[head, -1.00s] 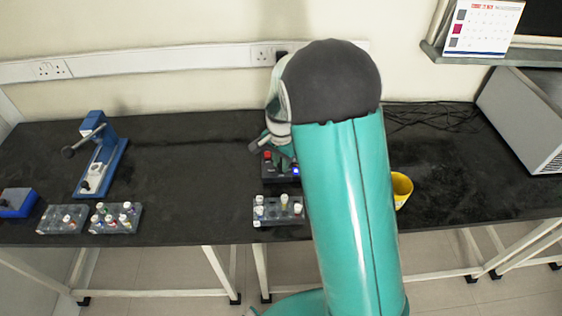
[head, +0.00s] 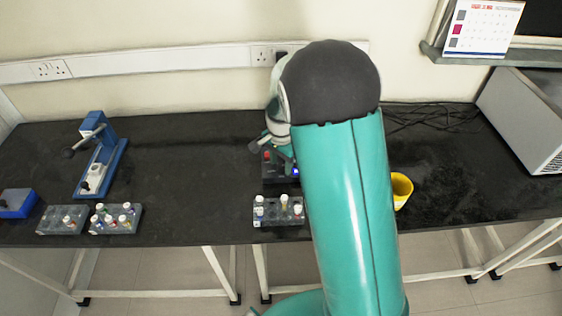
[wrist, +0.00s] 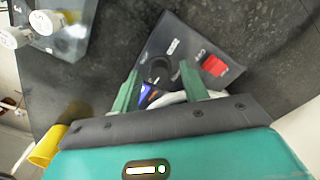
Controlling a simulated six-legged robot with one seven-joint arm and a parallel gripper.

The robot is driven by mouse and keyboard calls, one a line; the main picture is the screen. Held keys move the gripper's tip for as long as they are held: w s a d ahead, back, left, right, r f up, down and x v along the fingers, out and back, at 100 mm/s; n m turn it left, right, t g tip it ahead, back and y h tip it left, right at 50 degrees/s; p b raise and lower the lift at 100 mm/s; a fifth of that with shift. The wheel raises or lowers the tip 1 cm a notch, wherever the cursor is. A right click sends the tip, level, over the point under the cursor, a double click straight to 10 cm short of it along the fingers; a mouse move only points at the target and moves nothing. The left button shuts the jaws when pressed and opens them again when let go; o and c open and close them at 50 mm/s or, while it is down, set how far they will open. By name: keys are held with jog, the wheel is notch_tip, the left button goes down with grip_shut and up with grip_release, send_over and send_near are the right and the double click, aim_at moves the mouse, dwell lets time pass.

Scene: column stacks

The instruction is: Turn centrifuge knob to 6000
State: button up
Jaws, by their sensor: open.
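The centrifuge is a dark box with a control panel (wrist: 183,45), and it also shows partly behind my arm in the head view (head: 269,172). In the wrist view its panel has a red switch (wrist: 214,65), a black round knob (wrist: 157,68) and a partly covered blue display (wrist: 146,94). My gripper (wrist: 159,68) is open, with one green finger on each side of the knob. I cannot tell whether the fingers touch it. The panel's small markings are too blurred to read. In the head view my arm hides most of the gripper and the knob.
A rack of capped tubes (head: 279,216) stands in front of the centrifuge. A yellow cup (head: 401,190) is right of my arm. A blue device (head: 103,160), two more tube racks and a blue box (head: 17,203) stand on the left. The bench between them is clear.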

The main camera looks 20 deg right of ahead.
aim_at(281, 166)
notch_tip(281, 166, up, 14)
dwell(0.4)
jog(key=shift+f, duration=0.1)
jog(key=s+r+n+t, duration=0.3)
jog(key=s+r+n, duration=0.2)
jog(key=s+r, duration=0.65)
jog(key=s+f+n+t, duration=0.1)
jog(key=s+n, duration=0.5)
jog(key=s, duration=0.8)
jog(key=shift+t, duration=0.8)
jog(key=shift+d, duration=0.2)
